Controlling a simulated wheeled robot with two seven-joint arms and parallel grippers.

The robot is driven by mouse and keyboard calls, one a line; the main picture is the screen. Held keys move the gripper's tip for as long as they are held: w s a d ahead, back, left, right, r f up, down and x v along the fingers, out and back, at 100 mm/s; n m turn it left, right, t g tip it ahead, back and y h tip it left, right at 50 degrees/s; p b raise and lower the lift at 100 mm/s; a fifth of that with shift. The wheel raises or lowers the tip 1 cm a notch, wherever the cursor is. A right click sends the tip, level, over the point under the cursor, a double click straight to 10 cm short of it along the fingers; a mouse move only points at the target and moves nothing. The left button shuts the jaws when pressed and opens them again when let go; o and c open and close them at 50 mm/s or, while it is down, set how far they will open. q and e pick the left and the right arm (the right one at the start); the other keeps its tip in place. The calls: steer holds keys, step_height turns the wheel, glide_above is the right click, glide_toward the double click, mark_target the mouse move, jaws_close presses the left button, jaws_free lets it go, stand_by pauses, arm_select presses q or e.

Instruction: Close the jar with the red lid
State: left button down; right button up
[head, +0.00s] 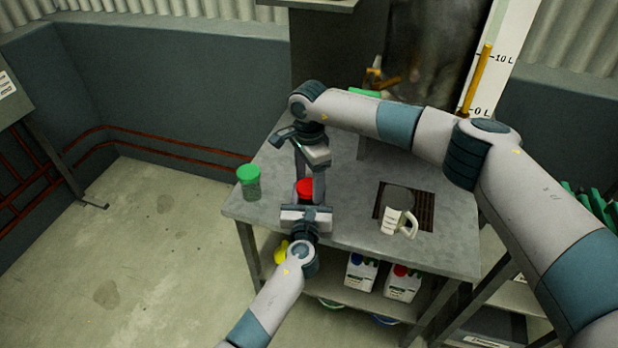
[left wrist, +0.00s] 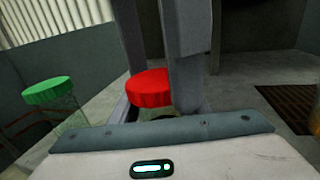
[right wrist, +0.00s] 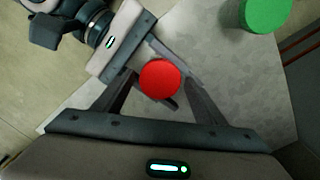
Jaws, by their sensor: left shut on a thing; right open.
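A red lid (head: 305,187) sits near the left end of the grey metal table (head: 255,215). The jar under it is mostly hidden by my grippers, so how the lid sits cannot be told. My left gripper (head: 304,197) comes in low from the front and is shut on the jar. The lid shows between fingers in the left wrist view (left wrist: 150,88). My right gripper (right wrist: 155,95) is open above the jar. Its fingers stand on both sides of the red lid (right wrist: 160,79), apparently without gripping it.
A glass jar with a green lid (head: 249,182) stands at the table's left edge. A measuring jug (head: 398,216) stands by a dark grate (head: 425,211) on the right. White containers (head: 361,274) are on the lower shelf. Both my arms are close together over the red lid.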

steer(key=c, duration=1.1)
steer(key=shift+m, duration=0.3)
steer(key=m, duration=0.4)
steer(key=shift+m, duration=0.4)
steer(key=m, duration=0.4)
steer(key=o, duration=1.2)
